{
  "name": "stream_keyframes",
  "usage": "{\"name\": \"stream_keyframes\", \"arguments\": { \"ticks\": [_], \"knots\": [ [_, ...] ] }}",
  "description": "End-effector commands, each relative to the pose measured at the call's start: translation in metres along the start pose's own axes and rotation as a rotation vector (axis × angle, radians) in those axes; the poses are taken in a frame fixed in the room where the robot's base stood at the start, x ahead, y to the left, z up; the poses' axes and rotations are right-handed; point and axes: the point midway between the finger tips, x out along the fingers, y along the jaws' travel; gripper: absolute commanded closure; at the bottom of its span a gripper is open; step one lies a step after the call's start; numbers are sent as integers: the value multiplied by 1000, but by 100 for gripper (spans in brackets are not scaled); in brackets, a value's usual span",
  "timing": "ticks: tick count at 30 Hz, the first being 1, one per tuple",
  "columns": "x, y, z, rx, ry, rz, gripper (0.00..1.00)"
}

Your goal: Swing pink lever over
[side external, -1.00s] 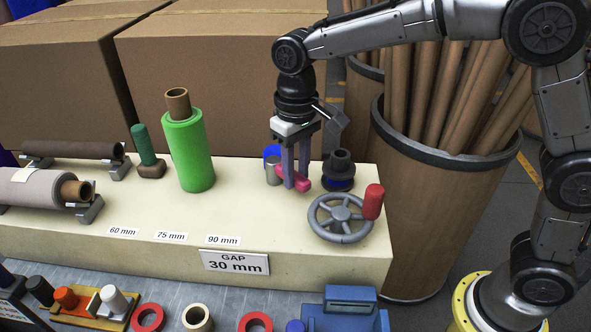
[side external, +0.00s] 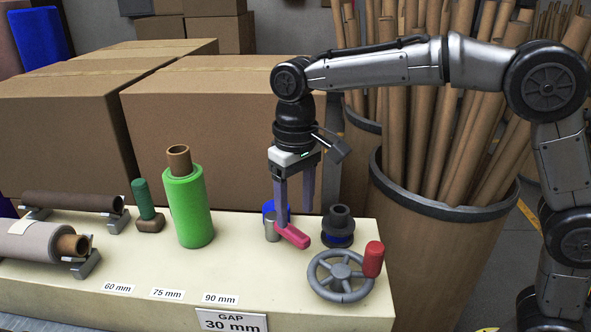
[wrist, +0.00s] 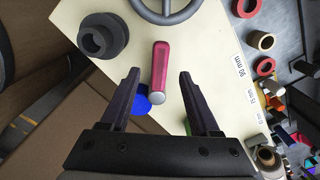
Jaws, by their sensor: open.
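The pink lever (side external: 293,236) is a short bar that reaches out from a small grey metal post (side external: 271,232), toward the handwheel side of the bench. In the wrist view the lever (wrist: 160,66) points away from my gripper, with the post's round grey top (wrist: 158,97) at its near end. My gripper (side external: 293,214) is open and empty, pointing down just above the post and lever. In the wrist view its fingers (wrist: 159,74) stand apart on either side of the lever, with clear gaps. Whether the lever touches anything is not visible.
A grey handwheel (side external: 341,276) with a red knob (side external: 373,259) sits in front right of the lever. A dark stepped spool (side external: 338,226) stands close to its right. A blue piece (side external: 268,208) is behind the post. A green roll (side external: 188,210) stands left.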

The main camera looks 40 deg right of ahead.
Motion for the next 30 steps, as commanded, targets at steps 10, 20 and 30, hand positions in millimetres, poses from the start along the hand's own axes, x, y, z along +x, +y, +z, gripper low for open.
{"name": "stream_keyframes", "arguments": {
  "ticks": [10, 20, 30],
  "knots": [
    [-70, 0, -1, 0, 3, -1, 38],
    [-90, 0, 0, 0, 0, 0, 38],
    [-100, 9, 1, 19, 22, -7, 38]
  ]
}}
